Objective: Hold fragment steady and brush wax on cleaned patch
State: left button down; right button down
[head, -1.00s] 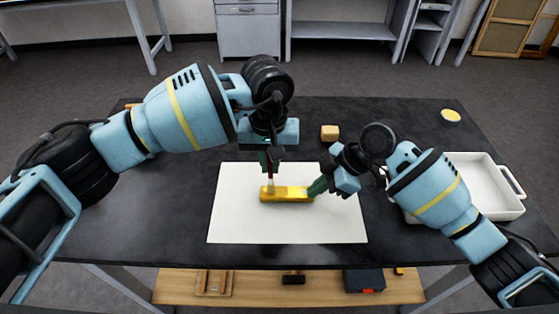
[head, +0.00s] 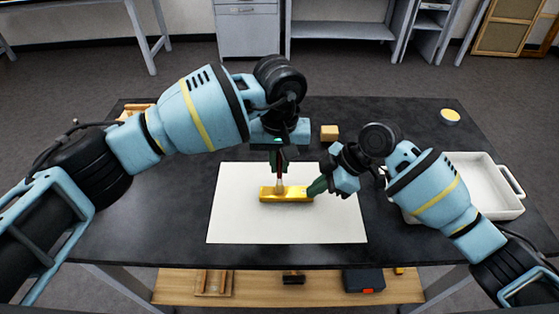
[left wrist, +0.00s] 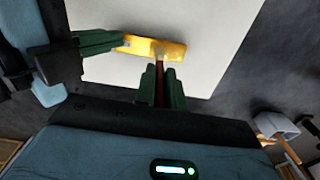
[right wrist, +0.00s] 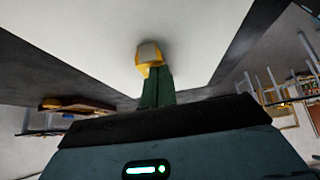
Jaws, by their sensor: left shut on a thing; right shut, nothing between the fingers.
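The gilt fragment (head: 298,195), a short golden bar, lies on a white sheet (head: 240,222) in the middle of the dark table. My left gripper (head: 279,166) is shut on a brush (left wrist: 160,82) with a dark red handle, which points down. The brush's bristles (head: 279,189) meet the fragment's top left of its middle in the head view. My right gripper (head: 316,187) is shut with nothing between its fingers; its tips are at the fragment's right end and appear to touch it. In the right wrist view the fragment (right wrist: 142,70) shows end-on beyond the fingers.
A tan block (head: 329,133) stands behind the sheet. A white tray (head: 505,180) sits at the right, partly behind my right arm. A small dish with yellow contents (head: 451,115) is at the back right. The table left of the sheet is clear.

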jog(key=shift+s+d+f, duration=0.1)
jog(key=shift+f, duration=0.2)
pick_arm(q)
jog(key=a+r, duration=0.4)
jog(key=r, duration=0.4)
jog(key=shift+a, duration=0.15)
dwell(1.4)
dwell(0.5)
pick_arm(e)
jog(key=shift+r, duration=3.3)
jog(key=v, duration=1.2)
